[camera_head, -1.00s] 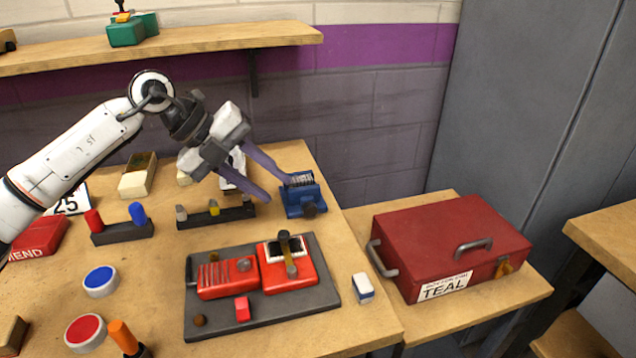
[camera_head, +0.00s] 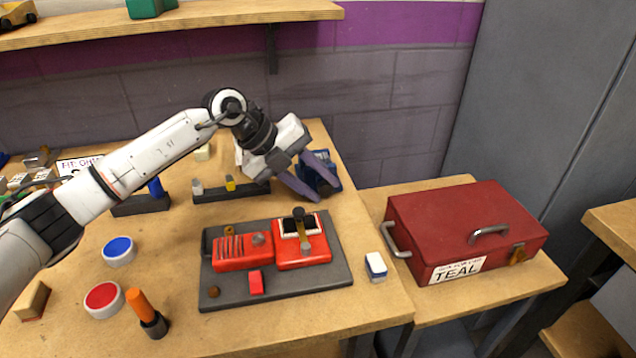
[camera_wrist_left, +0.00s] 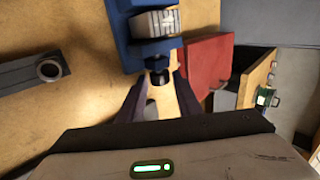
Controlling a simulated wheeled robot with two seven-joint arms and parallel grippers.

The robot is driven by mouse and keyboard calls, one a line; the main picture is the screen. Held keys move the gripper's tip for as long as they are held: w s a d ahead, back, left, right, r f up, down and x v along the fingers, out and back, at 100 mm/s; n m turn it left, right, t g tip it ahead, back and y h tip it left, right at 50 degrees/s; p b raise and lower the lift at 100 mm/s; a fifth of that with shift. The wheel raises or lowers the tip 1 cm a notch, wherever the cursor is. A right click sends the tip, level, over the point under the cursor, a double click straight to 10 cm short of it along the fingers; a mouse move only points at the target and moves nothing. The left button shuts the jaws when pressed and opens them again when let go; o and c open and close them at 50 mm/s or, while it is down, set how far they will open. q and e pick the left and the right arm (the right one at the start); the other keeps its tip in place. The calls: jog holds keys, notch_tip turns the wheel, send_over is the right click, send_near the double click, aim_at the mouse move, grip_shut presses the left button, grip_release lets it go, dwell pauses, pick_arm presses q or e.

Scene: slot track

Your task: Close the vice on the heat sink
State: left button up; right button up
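The blue vice (camera_head: 309,160) stands at the back right corner of the workbench, partly hidden behind my left gripper. In the left wrist view the vice (camera_wrist_left: 118,32) holds the grey finned heat sink (camera_wrist_left: 153,23) between its jaws; I cannot tell whether both jaws touch it. The vice's black screw knob (camera_wrist_left: 160,77) faces my gripper. My left gripper (camera_head: 327,189) is open, with its purple fingers on either side of the knob, also in the wrist view (camera_wrist_left: 159,83). I cannot tell whether they touch it. My right gripper is not in view.
A grey board (camera_head: 335,283) with red parts lies in front of the vice. A dark block with pegs (camera_head: 232,194) stands to its left, a blue and white block (camera_head: 375,266) near the right edge. A red toolbox (camera_head: 465,225) sits on a lower table.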

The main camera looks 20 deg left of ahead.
pick_arm(q)
jog(key=c, duration=0.8)
jog(key=shift+r+p, duration=0.25)
jog(key=shift+p, duration=0.2)
jog(key=p, duration=0.1)
jog(key=y+p, duration=0.1)
jog(key=p, duration=0.1)
jog(key=shift+w+d+r+g, duration=0.1)
jog(key=shift+d+r+g, duration=0.1)
jog(key=shift+r+g, duration=0.2)
jog(key=y+p, duration=0.1)
jog(key=p, duration=0.2)
jog(key=shift+w+d+g, duration=0.1)
jog(key=shift+g, duration=0.3)
jog(key=shift+w+d+f+g+y+p, duration=0.15)
jog(key=shift+g+y+p, duration=0.25)
jog(key=shift+y+p, duration=0.35)
jog(key=shift+d+f+g+y+p, duration=0.1)
jog(key=shift+g+y+p, duration=0.2)
jog(key=shift+g+y, duration=0.6)
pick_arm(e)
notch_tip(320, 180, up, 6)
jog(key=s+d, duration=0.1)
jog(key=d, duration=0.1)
pick_arm(q)
jog(key=shift+w+y, duration=0.1)
jog(key=shift+y, duration=0.15)
jog(key=o, duration=0.8)
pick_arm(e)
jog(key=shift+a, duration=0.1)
